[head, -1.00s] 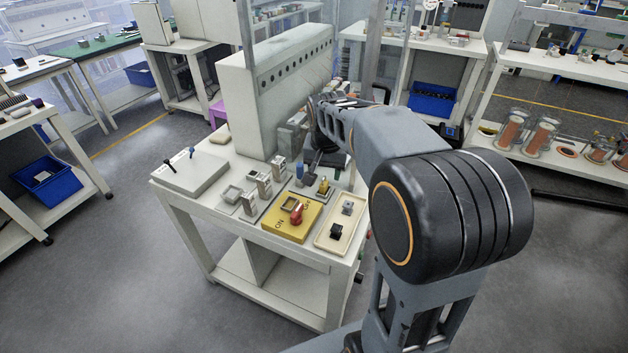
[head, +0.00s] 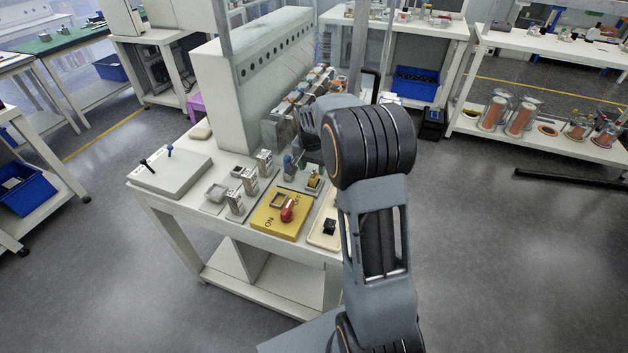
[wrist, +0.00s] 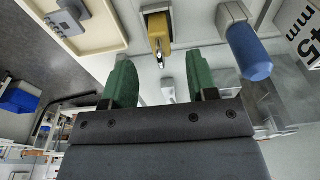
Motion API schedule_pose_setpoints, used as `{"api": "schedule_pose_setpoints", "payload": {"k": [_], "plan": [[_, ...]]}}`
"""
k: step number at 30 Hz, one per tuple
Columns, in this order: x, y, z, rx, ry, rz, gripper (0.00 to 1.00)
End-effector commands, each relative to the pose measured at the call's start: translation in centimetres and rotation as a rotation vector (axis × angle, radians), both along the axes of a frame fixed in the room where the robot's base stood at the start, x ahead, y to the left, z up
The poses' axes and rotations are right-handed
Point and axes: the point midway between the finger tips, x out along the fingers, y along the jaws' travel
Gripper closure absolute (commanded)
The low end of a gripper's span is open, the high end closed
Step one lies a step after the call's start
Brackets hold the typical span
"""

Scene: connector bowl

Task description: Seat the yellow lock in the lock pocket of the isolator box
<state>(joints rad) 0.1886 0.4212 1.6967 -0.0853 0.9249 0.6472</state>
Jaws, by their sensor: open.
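The yellow lock (head: 313,181) stands on a grey base to the right on the table, with a metal shackle. In the wrist view the yellow lock (wrist: 158,30) is just beyond my gripper (wrist: 157,75), roughly centred between its two green fingers. The fingers are apart with nothing between them. The yellow isolator box (head: 264,222) lies near the table's front edge, marked ON and OFF. It has a red handle (head: 288,210) and a square framed pocket (head: 278,200), which looks empty.
A blue-handled part (wrist: 248,50) stands close right of the lock in the wrist view. A cream tray (head: 318,240) with a black part is partly behind my arm. Small grey blocks (head: 236,202) stand left of the box. A tall grey cabinet (head: 225,110) stands behind.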

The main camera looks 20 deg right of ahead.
Motion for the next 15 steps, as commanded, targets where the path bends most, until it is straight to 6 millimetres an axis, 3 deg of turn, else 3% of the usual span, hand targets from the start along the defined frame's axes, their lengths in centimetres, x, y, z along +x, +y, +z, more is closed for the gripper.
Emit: {"api": "schedule_pose_setpoints", "payload": {"k": [9, 15], "plan": [[0.4, -0.4, -3.8, 0.001, 0.003, -0.001, 0.47], [0.5, -0.5, -5.1, 0.000, 0.001, -0.001, 0.47]]}}
